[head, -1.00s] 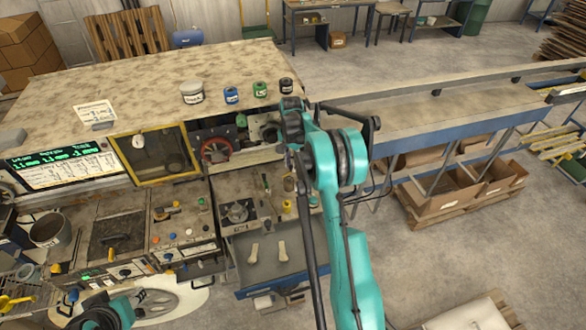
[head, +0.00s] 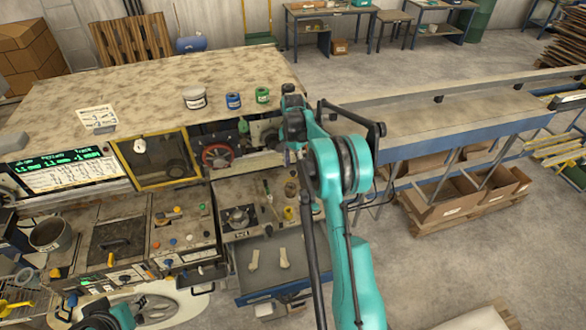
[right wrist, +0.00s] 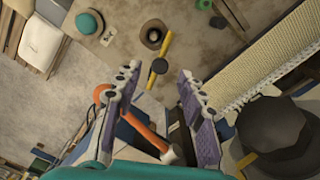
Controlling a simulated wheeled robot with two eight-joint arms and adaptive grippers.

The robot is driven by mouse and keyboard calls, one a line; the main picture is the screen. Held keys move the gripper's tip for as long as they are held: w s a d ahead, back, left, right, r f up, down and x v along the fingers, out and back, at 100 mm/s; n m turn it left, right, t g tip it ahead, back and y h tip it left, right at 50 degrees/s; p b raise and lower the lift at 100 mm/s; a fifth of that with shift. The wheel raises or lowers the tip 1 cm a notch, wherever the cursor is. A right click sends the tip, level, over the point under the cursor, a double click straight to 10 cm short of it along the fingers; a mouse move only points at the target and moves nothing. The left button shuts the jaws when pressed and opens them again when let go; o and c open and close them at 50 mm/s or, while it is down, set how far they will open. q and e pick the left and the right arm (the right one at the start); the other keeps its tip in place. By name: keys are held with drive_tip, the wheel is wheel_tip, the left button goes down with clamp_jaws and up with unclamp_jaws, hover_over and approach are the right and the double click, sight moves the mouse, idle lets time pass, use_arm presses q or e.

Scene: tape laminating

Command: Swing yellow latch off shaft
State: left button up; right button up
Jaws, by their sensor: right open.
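In the right wrist view a yellow latch (right wrist: 166,45), a narrow bar with a dark round hub (right wrist: 159,66), lies just beyond my fingertips. A dark round part with a brown centre (right wrist: 153,35) is beside its far end; I cannot tell for sure which part is the shaft. My right gripper (right wrist: 158,82) is open and empty, its purple-padded fingers on either side of the latch's near end in the picture. No contact shows. In the head view my right arm hides the latch area, and the right fingers barely show.
An orange curved rod (right wrist: 125,115) and a large dark cylinder (right wrist: 275,135) are near the right fingers. A cream textured strip (right wrist: 265,60) lies at the right. In the head view, a red-rimmed wheel (head: 217,155) and several jars, including a green one (head: 262,95), are left of my arm.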

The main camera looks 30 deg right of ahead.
sight(293, 172)
wheel_tip(293, 172, up, 5)
idle(0.3)
